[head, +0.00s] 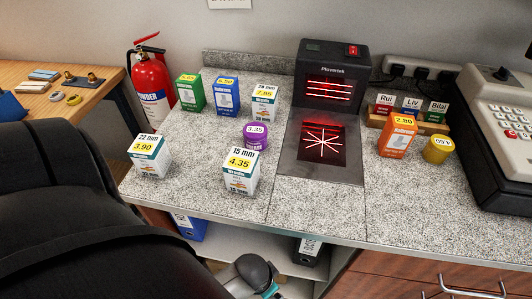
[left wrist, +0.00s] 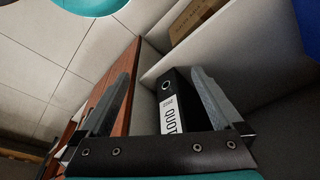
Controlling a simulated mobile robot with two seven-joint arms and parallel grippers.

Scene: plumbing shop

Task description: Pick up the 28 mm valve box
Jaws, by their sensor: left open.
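The 28 mm valve box (head: 264,98), white and teal with a yellow 7.85 price label, stands upright on the speckled counter (head: 220,160), just left of the scanner. A blue box is on its left and a purple round tub in front of it. My left gripper (left wrist: 161,73) is open and empty in the left wrist view, low by the shelves under the counter, facing a black binder (left wrist: 175,92). It is well below and apart from the valve box. My right gripper is not in view.
Similar 22 mm (head: 149,156) and 15 mm (head: 240,172) boxes stand nearer the front edge. A black scanner (head: 331,75) with red light stands right of the valve box. A red extinguisher (head: 151,80) is at the left. The purple tub (head: 255,136) is close in front.

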